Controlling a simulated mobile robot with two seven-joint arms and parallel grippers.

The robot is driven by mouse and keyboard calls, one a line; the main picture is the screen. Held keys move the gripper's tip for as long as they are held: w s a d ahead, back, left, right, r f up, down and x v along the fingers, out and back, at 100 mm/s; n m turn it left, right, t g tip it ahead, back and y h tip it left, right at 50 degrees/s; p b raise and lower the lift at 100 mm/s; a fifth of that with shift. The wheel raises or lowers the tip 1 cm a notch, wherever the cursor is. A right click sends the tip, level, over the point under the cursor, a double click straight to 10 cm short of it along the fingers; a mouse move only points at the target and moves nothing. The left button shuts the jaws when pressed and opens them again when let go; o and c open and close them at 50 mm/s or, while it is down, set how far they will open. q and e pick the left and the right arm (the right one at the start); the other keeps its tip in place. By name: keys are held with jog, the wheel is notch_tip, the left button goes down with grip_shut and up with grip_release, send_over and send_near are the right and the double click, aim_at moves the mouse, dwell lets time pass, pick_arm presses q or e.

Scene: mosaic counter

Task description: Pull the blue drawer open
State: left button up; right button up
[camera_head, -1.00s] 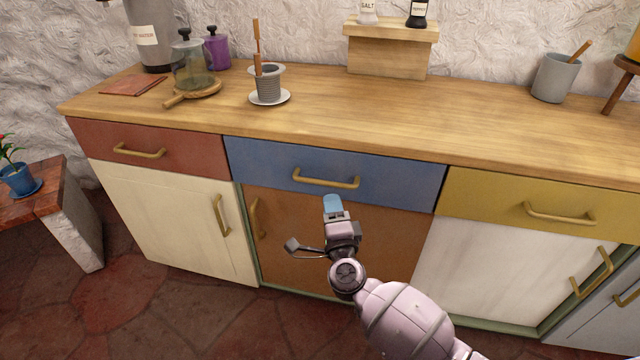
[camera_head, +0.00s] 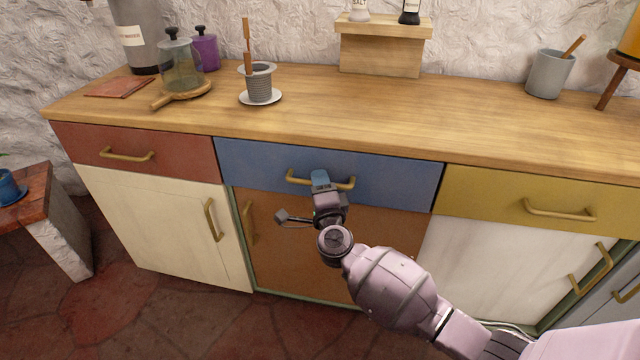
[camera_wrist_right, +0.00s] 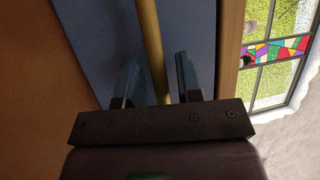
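The blue drawer (camera_head: 388,182) is shut, under the counter between the red and yellow drawers; its face also shows in the right wrist view (camera_wrist_right: 100,45). Its brass bar handle (camera_head: 343,183) lies across the front. My right gripper (camera_head: 320,178) is at the middle of the handle. In the right wrist view the handle (camera_wrist_right: 152,50) runs between the two fingers of the gripper (camera_wrist_right: 158,78), with gaps on both sides, so the gripper is open around it. My left gripper is in neither view.
A red drawer (camera_head: 180,155) and a yellow drawer (camera_head: 490,200) flank the blue one. A brown door (camera_head: 290,265) is below. On the wooden counter (camera_head: 330,115) stand a grey cup on a saucer (camera_head: 275,97), jars and a mug (camera_head: 548,75).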

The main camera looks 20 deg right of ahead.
grip_shut()
pick_arm(q)
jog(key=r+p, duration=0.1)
jog(key=p, duration=0.2)
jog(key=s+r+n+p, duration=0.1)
jog(key=p, duration=0.2)
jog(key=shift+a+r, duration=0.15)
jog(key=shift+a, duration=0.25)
pick_arm(e)
jog(key=s+a, duration=0.8)
jog(key=s, duration=0.4)
jog(key=s+a, duration=0.8)
jog(key=s, duration=0.3)
jog(key=shift+s, duration=0.35)
jog(key=shift+o, duration=0.9)
grip_release()
